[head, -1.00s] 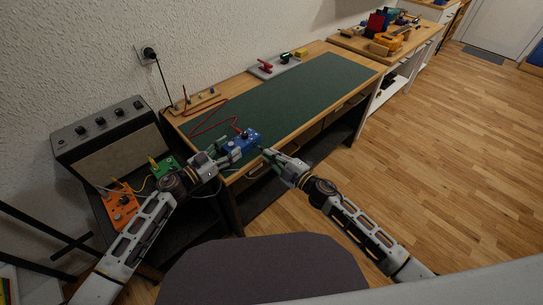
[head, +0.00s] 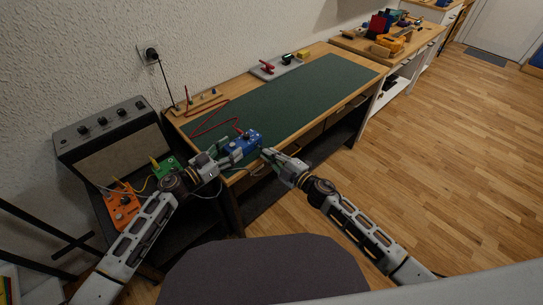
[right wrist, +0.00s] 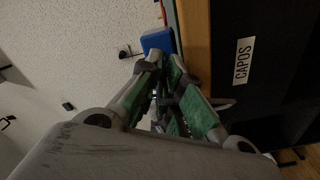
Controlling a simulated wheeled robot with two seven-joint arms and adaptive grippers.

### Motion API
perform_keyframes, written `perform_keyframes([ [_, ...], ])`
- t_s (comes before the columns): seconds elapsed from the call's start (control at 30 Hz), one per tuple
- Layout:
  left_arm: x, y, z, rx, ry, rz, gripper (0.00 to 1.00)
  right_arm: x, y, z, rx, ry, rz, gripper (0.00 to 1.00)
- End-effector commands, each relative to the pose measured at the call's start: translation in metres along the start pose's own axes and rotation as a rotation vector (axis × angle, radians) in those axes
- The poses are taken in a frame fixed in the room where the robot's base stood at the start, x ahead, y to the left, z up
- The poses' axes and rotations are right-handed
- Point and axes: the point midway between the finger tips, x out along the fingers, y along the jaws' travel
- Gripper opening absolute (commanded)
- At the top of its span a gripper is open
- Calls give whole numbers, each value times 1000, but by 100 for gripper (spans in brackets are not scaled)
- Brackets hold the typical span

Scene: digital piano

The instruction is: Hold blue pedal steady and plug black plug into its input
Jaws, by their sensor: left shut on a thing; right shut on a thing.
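The blue pedal (head: 249,142) lies near the front left edge of the green mat, with a red cable at its far side. My left gripper (head: 224,156) is shut on the pedal's left side. My right gripper (head: 267,154) is just right of the pedal, pointing at it, and is shut on the black plug. The fingers mostly hide the plug, and its input on the pedal cannot be made out. In the right wrist view the pedal (right wrist: 157,41) shows just beyond my right fingertips (right wrist: 161,65). I cannot tell whether plug and pedal touch.
The green mat (head: 300,95) is mostly clear. A wooden strip with pegs (head: 200,101) and a grey tray (head: 275,66) stand at the back. An amplifier (head: 110,130), an orange pedal (head: 122,209) and a green pedal (head: 165,167) are at left.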

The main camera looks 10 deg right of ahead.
Motion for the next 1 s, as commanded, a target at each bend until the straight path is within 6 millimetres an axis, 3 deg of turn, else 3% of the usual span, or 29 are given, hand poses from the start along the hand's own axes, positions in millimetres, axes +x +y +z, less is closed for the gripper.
perform_keyframes([
  [1.0, 0, 0, 0, 0, 1, 0, 18, 12, 0, 0, 0, 0, 0, 0],
])
